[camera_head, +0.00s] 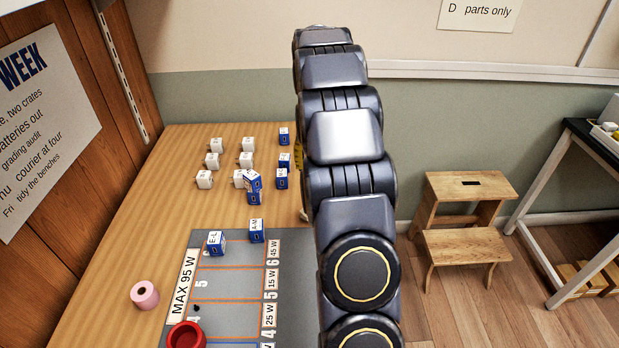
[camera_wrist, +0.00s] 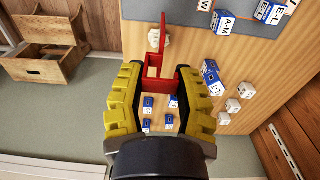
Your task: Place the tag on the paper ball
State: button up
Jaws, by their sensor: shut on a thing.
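My gripper (camera_wrist: 161,84), with yellow fingers, shows in the wrist view and is shut on the red tag (camera_wrist: 154,72). The paper ball (camera_wrist: 153,39), off-white and crumpled, lies on the wooden table just past the tag in the picture, close to the strip. I cannot tell whether they touch. In the head view my arm hides nearly all of the gripper, and I cannot make out the tag or the ball there.
Several white and blue cubes (camera_head: 246,159) stand on the wooden table (camera_head: 150,210). A pink roll (camera_head: 145,294) and a red ring-shaped thing (camera_head: 187,336) are nearer. A wooden step stool (camera_head: 467,247) stands on the floor.

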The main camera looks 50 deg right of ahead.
jog(key=w+d+f, duration=0.4)
jog(key=w+f, duration=0.1)
jog(key=f, duration=0.5)
jog(key=shift+d, duration=0.4)
jog(key=shift+w, duration=0.1)
jog(key=shift+f, duration=0.15)
jog(key=o, duration=0.8)
